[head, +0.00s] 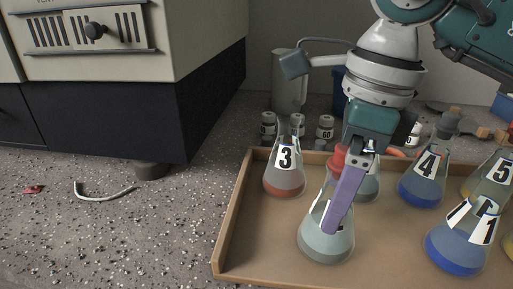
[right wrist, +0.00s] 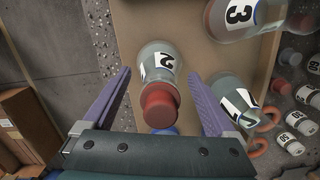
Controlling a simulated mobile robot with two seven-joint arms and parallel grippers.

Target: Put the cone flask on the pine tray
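Several cone flasks stand on the pine tray (head: 228,222). One cone flask (head: 326,243) with pale grey-green liquid and a red stopper stands near the tray's front left. My right gripper (head: 335,222) reaches down over it, and a purple finger hides part of it. In the right wrist view, this flask (right wrist: 160,62) carries a 2 and lies between the spread fingers of the right gripper (right wrist: 158,76). Gaps show between its red stopper (right wrist: 159,105) and both fingers. My left gripper is not in view.
The number 3 flask (head: 285,184) stands behind on the left, and a teal flask (head: 370,187) close behind the gripper. Blue flasks (head: 422,188) stand to the right. Small white jars (head: 325,128) stand beyond the tray. The bench left of the tray is mostly clear, with a pale curved strip (head: 103,196).

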